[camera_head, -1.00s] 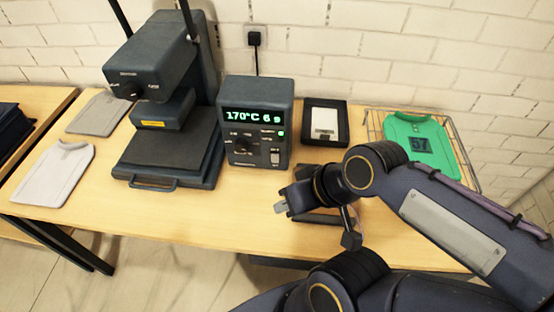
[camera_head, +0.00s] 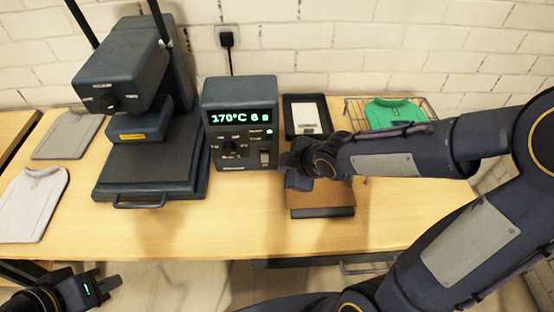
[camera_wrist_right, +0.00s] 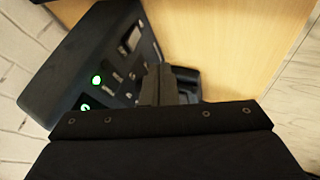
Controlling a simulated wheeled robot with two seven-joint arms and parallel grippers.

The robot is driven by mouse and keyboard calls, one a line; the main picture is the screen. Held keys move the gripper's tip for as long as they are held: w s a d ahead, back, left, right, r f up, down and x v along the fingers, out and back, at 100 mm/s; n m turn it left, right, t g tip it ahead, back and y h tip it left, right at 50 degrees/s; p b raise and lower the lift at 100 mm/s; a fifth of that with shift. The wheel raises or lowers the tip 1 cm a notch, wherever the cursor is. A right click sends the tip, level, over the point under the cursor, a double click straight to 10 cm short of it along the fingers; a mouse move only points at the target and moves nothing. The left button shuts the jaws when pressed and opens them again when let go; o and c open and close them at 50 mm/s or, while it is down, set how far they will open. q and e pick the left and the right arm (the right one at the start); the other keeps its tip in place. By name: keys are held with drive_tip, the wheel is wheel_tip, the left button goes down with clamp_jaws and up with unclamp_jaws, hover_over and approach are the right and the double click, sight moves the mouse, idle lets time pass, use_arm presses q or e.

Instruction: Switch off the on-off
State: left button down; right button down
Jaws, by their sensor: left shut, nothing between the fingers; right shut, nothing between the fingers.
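The dark control box (camera_head: 240,120) stands on the table with its display lit, reading 170°C. Its on-off switch (camera_head: 265,157) is a pale rocker low on the right of the front panel. In the right wrist view, a pale rocker (camera_wrist_right: 131,38) shows on the tilted panel near lit green lights. I cannot tell which side of it is pressed. My right gripper (camera_head: 291,165) is shut and empty, just right of the box's front near the switch; its fingers (camera_wrist_right: 160,86) point toward the panel, and contact cannot be told. My left gripper (camera_head: 112,284) is shut and empty at the lower left.
A heat press (camera_head: 155,165) stands left of the box. Grey shirts (camera_head: 30,205) lie further left. A black tray (camera_head: 292,105) with a white card and a wire rack with a green shirt (camera_head: 398,113) are behind my right arm. A brown item (camera_head: 325,197) lies below my right gripper.

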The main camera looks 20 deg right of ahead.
drive_tip(key=b, duration=0.2)
approach(265, 158)
drive_tip(key=shift+s+a+x, duration=0.3)
drive_tip(key=shift+s+x, duration=0.1)
drive_tip(key=shift+x, duration=2.75)
drive_tip(key=shift+f, duration=0.2)
